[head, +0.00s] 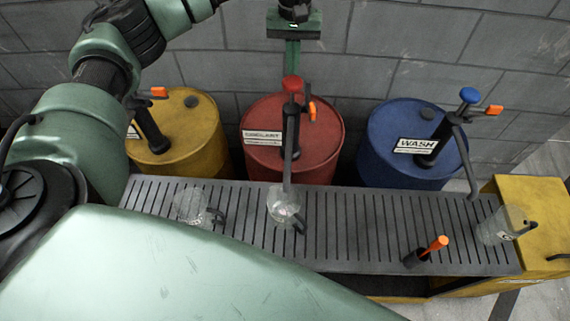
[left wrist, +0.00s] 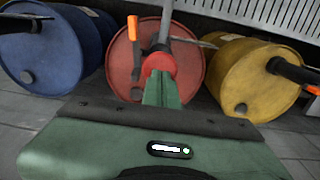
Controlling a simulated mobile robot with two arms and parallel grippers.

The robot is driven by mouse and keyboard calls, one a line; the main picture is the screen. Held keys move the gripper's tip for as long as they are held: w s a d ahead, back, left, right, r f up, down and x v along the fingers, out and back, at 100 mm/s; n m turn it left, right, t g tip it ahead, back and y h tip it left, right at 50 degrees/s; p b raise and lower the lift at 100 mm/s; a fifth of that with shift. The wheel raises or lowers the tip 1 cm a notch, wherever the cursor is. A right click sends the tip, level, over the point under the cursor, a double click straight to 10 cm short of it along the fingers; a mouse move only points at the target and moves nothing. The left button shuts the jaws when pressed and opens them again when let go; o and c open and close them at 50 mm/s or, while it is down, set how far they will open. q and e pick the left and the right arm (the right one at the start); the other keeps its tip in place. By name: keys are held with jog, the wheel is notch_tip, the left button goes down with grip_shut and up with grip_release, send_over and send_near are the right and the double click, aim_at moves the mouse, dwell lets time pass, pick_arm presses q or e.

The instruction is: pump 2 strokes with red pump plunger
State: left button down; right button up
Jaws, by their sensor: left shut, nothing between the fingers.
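The red pump plunger (head: 292,84) tops the dark hand pump (head: 291,132) on the red drum (head: 325,150). Its spout runs down to a clear mug (head: 284,204) on the slotted grate. My left gripper (head: 292,70) is shut and empty, pointing down right over the plunger. In the left wrist view the shut fingers (left wrist: 158,80) end at the red plunger (left wrist: 160,62); they look in contact or nearly so, but I cannot tell which. A length of rod shows below the plunger. My right gripper is not in view.
A yellow drum (head: 188,160) stands left and a blue drum (head: 398,173) right, each with a pump. The slotted grate (head: 360,225) also holds a clear mug (head: 190,206) at left, another (head: 494,228) at right, and an orange-handled item (head: 433,246). A block wall is behind.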

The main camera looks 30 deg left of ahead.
pick_arm(q)
notch_tip(320, 180, up, 6)
jog(key=p, duration=0.3)
jog(key=shift+f, duration=0.15)
dwell(0.4)
